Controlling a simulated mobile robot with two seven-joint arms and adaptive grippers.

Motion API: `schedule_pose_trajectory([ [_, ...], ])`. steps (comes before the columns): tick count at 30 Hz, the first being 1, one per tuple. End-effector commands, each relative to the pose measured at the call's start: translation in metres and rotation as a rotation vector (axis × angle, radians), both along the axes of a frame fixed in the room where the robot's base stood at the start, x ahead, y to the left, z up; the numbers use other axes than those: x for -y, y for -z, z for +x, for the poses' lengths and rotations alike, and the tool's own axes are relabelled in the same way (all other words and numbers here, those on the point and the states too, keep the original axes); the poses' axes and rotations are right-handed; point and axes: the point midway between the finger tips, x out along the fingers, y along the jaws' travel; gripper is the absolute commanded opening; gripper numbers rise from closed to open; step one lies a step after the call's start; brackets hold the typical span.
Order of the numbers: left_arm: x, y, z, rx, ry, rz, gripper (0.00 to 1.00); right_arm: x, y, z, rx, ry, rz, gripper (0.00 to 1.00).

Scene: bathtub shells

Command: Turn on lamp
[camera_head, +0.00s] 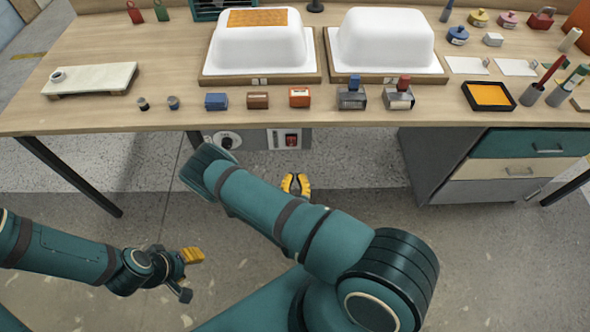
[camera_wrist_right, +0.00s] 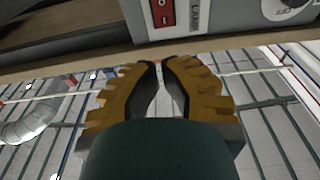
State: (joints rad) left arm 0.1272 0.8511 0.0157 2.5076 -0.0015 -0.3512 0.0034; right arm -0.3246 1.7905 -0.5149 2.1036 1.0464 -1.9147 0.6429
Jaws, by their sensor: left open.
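In the right wrist view the red switch (camera_wrist_right: 163,12) shows at the top, beside a label reading LAMP. My right gripper (camera_head: 297,180) is in front of and below the switch, apart from it. In the wrist view its orange fingertips (camera_wrist_right: 160,62) nearly meet, with nothing seen between them. My left gripper (camera_head: 190,274) is open and empty at the lower left, far from the panel.
A round dial (camera_head: 227,141) is on the same panel, left of the switch in the head view. The wooden table (camera_head: 180,60) carries two white tub shells (camera_head: 262,45) and several stamps. A drawer cabinet (camera_head: 500,165) stands right of the panel. Floor is clear below.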

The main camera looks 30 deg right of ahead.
Motion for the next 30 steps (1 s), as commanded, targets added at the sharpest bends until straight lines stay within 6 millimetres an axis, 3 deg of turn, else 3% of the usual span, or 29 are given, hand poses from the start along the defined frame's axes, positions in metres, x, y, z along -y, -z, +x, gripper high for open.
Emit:
schedule_pose_trajectory([
  [15,0.0,0.012,0.002,0.006,-0.001,0.001,0.47,0.05,-0.013,0.082,0.001,0.001,0.0,0.0],
  [21,-0.001,0.014,0.003,0.007,-0.002,0.001,0.47,0.06,-0.016,0.098,0.0,0.0,0.0,0.0],
  [30,0.0,0.014,0.003,0.008,-0.002,0.001,0.47,0.063,-0.017,0.102,-0.001,0.0,0.0,0.0],
])
